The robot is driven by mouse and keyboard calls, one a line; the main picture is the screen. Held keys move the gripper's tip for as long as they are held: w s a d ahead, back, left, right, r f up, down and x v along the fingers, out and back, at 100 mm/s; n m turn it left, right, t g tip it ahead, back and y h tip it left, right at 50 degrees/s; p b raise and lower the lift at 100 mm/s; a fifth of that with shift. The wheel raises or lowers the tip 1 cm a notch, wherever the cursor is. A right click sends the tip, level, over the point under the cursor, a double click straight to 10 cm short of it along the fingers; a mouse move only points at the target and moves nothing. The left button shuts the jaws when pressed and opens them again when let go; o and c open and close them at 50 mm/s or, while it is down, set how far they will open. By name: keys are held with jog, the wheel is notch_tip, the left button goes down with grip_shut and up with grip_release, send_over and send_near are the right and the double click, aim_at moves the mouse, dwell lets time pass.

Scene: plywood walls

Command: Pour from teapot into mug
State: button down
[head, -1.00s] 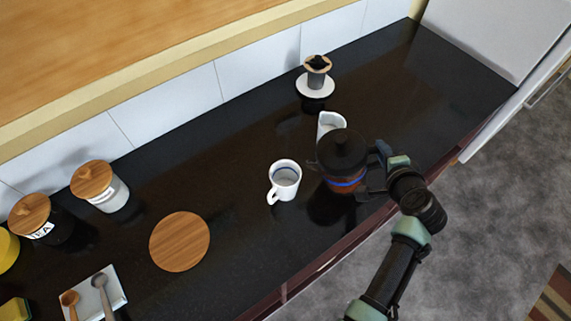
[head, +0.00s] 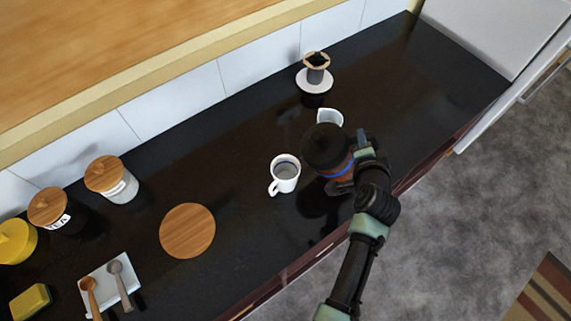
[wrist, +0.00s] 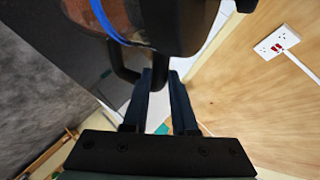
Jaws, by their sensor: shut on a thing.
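The teapot (head: 326,147) is dark with a black lid, a reddish-brown body and a blue band. My gripper (head: 358,172) is shut on it from the right side and holds it above the black counter, tilted to the left. In the wrist view the teapot (wrist: 150,22) fills the top, and its dark handle lies between the fingers of my gripper (wrist: 157,85). The white mug (head: 285,174) stands upright on the counter just left of the teapot, its handle toward the lower left. I cannot make out the spout or any flowing liquid.
A white jug (head: 330,117) stands behind the teapot, partly hidden. A coffee dripper (head: 316,74) is farther back. A round wooden board (head: 187,231), a spoon tray (head: 109,284) and lidded jars (head: 112,180) are at the left. The counter's right end is clear.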

jog(key=shift+a+r+n+t+h+p, duration=0.35)
jog(key=shift+a+r+p, duration=0.55)
jog(key=shift+r+p, duration=0.3)
dwell(0.7)
jog(key=shift+a+r+n+h+p, duration=0.25)
jog(key=shift+a+r+p, duration=0.35)
jog(key=shift+a, duration=0.2)
dwell(3.4)
jog(key=shift+s+a, duration=0.1)
jog(key=shift+a, duration=0.05)
dwell(1.8)
